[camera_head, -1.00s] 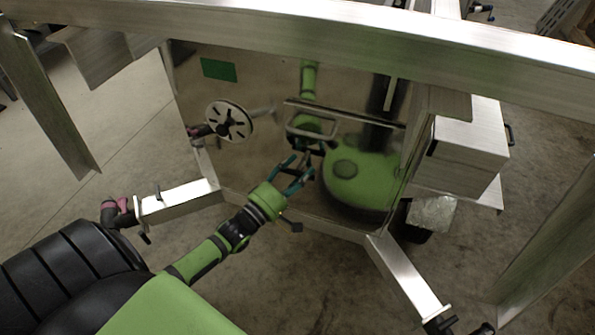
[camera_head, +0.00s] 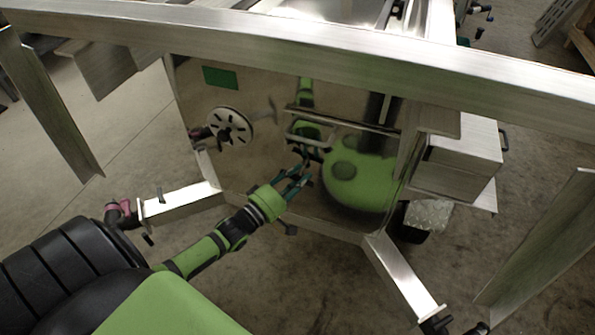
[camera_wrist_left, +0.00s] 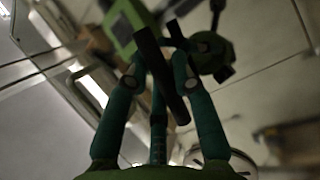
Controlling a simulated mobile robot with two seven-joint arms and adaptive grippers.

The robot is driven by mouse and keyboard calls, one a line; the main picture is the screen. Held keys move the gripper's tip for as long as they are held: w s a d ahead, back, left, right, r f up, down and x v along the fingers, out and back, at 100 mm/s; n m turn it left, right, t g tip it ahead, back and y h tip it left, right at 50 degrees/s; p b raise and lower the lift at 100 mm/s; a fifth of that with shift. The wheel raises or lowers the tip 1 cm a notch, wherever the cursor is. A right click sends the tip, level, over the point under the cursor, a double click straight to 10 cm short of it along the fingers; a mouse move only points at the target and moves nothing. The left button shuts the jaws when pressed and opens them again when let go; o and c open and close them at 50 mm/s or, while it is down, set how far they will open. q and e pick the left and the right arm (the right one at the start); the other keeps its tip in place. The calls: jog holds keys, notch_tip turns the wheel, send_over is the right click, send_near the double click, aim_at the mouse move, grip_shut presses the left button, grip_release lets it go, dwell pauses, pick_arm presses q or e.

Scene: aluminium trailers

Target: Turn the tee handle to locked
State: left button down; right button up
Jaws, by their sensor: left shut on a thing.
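The tee handle shows in the left wrist view as a dark bar (camera_wrist_left: 166,84), slanting between the teal fingers. My left gripper (camera_head: 298,176) is at the mirror-like front panel (camera_head: 255,175), right of the white slotted disc. In the left wrist view its fingers (camera_wrist_left: 156,72) are closed around the tee handle. In the head view the handle is small and mostly hidden by the fingers, so its angle relative to locked cannot be told. My right gripper is not in view.
A metal beam (camera_head: 330,50) crosses above. A metal box (camera_head: 460,160) stands at right. Frame legs (camera_head: 402,275) slope out below.

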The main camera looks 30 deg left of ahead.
pick_arm(q)
jog(key=m+g+p, duration=0.1)
jog(key=m+p, duration=0.3)
jog(key=p, duration=0.1)
jog(key=m+g+y+p, duration=0.1)
jog(key=m+g+p, duration=0.1)
jog(key=m+p, duration=0.1)
jog(key=shift+r+m+g+p, duration=0.2)
jog(key=shift+m+g+p, duration=0.15)
jog(key=shift+p, duration=0.55)
jog(key=m+y+p, duration=0.1)
jog(key=m+p, duration=0.1)
jog(key=shift+f+m+g+y+p, duration=0.15)
jog(key=shift+m+g+y+p, duration=0.1)
jog(key=shift+g+y+p, duration=0.15)
jog(key=shift+w+f+m+g+y+p, duration=0.15)
jog(key=shift+m+g+y+p, duration=0.1)
jog(key=shift+m+y+p, duration=0.55)
jog(key=shift+m, duration=0.3)
jog(key=c, duration=1)
grip_release()
jog(key=shift+f, duration=0.1)
